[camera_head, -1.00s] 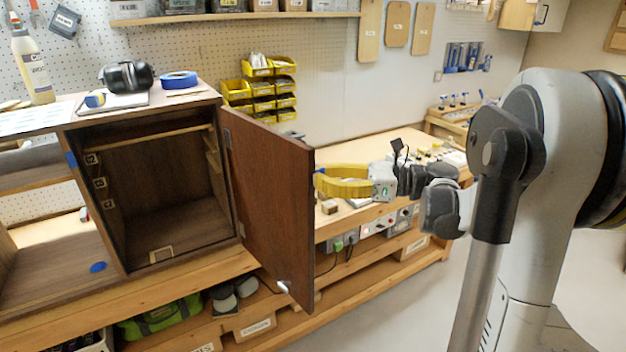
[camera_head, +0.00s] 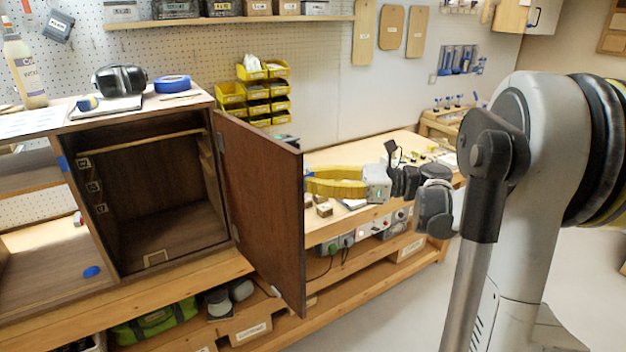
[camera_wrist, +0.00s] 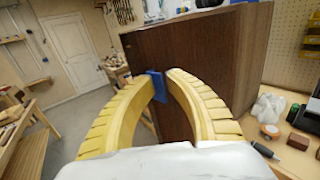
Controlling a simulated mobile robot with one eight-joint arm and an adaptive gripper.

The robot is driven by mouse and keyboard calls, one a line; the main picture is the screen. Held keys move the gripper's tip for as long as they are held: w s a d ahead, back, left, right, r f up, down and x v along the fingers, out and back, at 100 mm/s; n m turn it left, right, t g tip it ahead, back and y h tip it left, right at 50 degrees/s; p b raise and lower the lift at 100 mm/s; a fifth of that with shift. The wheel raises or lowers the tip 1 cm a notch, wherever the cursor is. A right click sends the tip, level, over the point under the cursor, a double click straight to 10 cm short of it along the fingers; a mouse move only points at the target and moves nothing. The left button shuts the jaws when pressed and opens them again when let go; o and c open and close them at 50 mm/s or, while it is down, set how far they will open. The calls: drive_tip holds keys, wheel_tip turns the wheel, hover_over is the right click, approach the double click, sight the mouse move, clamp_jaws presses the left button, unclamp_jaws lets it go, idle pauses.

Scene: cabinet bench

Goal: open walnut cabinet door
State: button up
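The walnut cabinet (camera_head: 108,258) stands on the bench at the left in the head view. Its door (camera_head: 262,205) hangs wide open from the right side, swung toward the camera. My gripper (camera_head: 308,180) is just right of the door's free edge, and its fingertips are partly hidden by the door. In the wrist view the two yellow curved fingers (camera_wrist: 160,74) come close together at their tips, in front of the dark brown door panel (camera_wrist: 205,60). A small blue piece (camera_wrist: 157,86) shows at the tips. Whether the fingertips touch the door is unclear, and no handle is clearly visible.
Ear muffs (camera_head: 122,78) and blue tape (camera_head: 173,84) lie on the cabinet top. Yellow bins (camera_head: 258,92) stand behind the door. Small items lie on the bench (camera_head: 372,150) at the right. The floor (camera_head: 385,290) in front of the bench looks clear.

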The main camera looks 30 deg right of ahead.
drive_tip(key=v, duration=1.2)
drive_tip(key=s+a+f+n+g+h+b, duration=0.1)
drive_tip(key=a+f+n+g+h, duration=0.2)
drive_tip(key=a, duration=0.6)
drive_tip(key=a+f+n+g+h+b, duration=0.1)
drive_tip(key=a+f+n+h, duration=0.4)
drive_tip(key=a, duration=0.5)
drive_tip(key=s+a+f+n+h, duration=0.1)
drive_tip(key=s+f+n+h, duration=0.2)
drive_tip(key=n, duration=0.5)
drive_tip(key=s+f+n+t+h+b, duration=0.1)
drive_tip(key=s+f+n+h, duration=0.3)
drive_tip(key=n, duration=0.4)
drive_tip(key=s+f, duration=0.1)
drive_tip(key=s, duration=0.1)
drive_tip(key=shift+s+a+n, duration=0.3)
drive_tip(key=shift+s+a, duration=0.05)
drive_tip(key=shift+s, duration=0.05)
